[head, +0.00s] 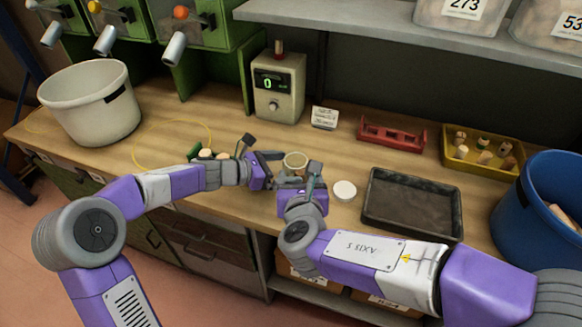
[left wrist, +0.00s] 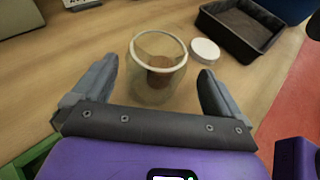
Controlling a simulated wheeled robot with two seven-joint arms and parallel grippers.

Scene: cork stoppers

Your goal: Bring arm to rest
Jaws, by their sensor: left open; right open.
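A clear glass jar (head: 295,160) with a pale rim stands on the wooden bench, between and just beyond my two grippers. In the left wrist view the jar (left wrist: 157,88) shows a brown cork-like piece (left wrist: 160,68) in it. My left gripper (head: 262,148) is open and faces the jar, with its fingers apart on either side in its wrist view; I cannot tell whether they touch it. My right gripper (head: 302,178) is open at the jar's near side, partly hiding its lower part. A round white lid (head: 344,190) lies to the right of the jar.
A dark tray (head: 412,202) lies right of the lid, a blue bin (head: 545,205) beyond it. A yellow tray (head: 481,150) of corks, a red rack (head: 391,135) and a scale-like box (head: 277,88) stand behind. A white bucket (head: 90,105) stands left. A green container (head: 210,155) sits behind my left arm.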

